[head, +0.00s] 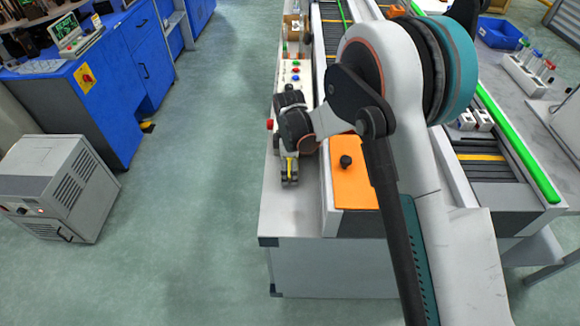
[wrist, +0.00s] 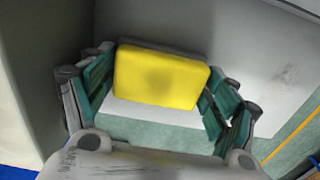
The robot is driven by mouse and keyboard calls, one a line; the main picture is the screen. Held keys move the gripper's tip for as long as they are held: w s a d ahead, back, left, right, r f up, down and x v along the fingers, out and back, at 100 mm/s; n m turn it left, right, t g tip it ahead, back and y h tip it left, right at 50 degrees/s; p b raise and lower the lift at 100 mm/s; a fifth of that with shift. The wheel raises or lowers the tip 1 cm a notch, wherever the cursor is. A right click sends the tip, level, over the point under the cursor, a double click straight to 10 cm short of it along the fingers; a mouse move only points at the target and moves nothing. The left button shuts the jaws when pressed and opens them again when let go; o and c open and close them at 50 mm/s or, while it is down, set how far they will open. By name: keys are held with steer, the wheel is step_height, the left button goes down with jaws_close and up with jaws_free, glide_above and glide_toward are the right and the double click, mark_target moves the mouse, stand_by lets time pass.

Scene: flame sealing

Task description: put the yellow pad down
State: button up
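The yellow pad (wrist: 162,78) is a rounded block between the two green-lined fingers of my gripper (wrist: 160,85) in the wrist view. The fingers close on its left and right sides and appear to touch it. In the head view my gripper (head: 289,180) points down over the left strip of the pale workbench (head: 283,212), and only a thin bit of the pad (head: 291,166) shows. Whether the pad touches the bench top or is held just above it I cannot tell.
An orange plate (head: 355,188) with a black knob lies just right of my gripper. A panel with coloured buttons (head: 294,74) stands behind it. The bench's left edge is close, with open floor (head: 190,190) beyond. A blue bin (head: 502,33) stands far right.

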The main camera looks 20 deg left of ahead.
stand_by(0.3)
step_height(320, 180, up, 12)
steer(key=p, duration=0.4)
steer(key=shift+r+p, duration=0.2)
steer(key=shift+p, duration=0.1)
